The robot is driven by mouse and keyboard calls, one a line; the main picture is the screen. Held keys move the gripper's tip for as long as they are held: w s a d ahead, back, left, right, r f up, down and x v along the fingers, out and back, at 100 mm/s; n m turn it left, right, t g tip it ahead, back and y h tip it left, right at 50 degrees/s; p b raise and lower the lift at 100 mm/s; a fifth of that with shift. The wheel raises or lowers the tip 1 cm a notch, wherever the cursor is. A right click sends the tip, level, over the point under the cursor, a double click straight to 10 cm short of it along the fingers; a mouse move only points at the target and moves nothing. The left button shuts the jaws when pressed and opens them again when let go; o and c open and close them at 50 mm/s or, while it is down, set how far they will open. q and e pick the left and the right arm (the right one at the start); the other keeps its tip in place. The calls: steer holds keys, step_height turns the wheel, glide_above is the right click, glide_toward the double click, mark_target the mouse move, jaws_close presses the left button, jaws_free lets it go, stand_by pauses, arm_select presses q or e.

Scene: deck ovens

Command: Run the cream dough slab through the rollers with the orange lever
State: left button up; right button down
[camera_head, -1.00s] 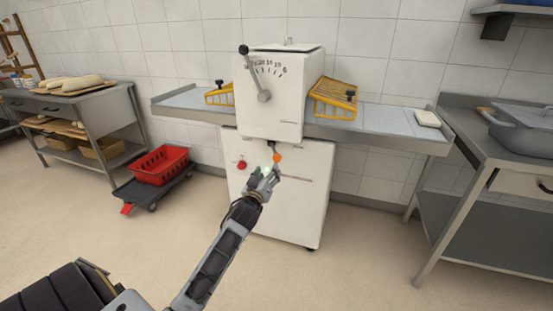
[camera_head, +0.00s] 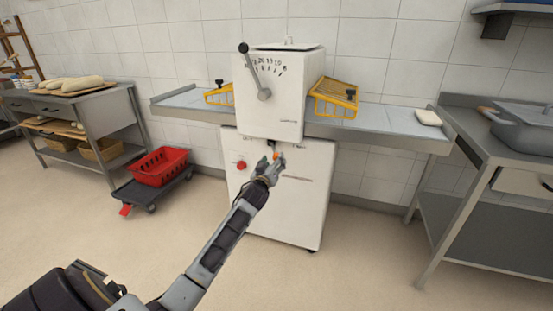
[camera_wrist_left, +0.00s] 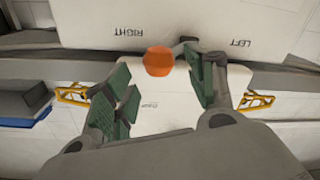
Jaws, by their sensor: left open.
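The white dough sheeter (camera_head: 268,95) stands against the wall with a belt table on each side. The cream dough slab (camera_head: 428,118) lies flat at the right end of the right belt (camera_head: 375,118). The orange lever knob (camera_head: 276,155) is low on the machine's front. My left gripper (camera_head: 270,165) is open just in front of it. In the left wrist view the orange knob (camera_wrist_left: 158,61) shows between and just beyond the green finger pads (camera_wrist_left: 160,95), apparently untouched. The words RIGHT and LEFT are printed on either side of it. My right gripper is not in view.
A red knob (camera_head: 241,165) sits left of the lever. Yellow guards (camera_head: 334,97) flank the roller head. A red crate (camera_head: 160,166) on a dolly stands at left. A steel table with a grey tub (camera_head: 525,130) stands at right. The floor in front is clear.

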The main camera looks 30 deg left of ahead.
mark_target(276, 158)
arm_select(q)
steer(key=shift+w+a, duration=0.25)
steer(key=shift+w, duration=0.4)
steer(key=shift+b+x, duration=0.4)
steer(key=shift+x, duration=0.5)
steer(key=shift+w+a, duration=0.2)
steer(key=shift+w, duration=0.5)
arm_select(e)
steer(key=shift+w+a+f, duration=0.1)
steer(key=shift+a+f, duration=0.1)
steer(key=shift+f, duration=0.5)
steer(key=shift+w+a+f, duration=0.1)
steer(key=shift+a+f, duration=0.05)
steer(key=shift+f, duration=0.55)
arm_select(q)
jaws_close()
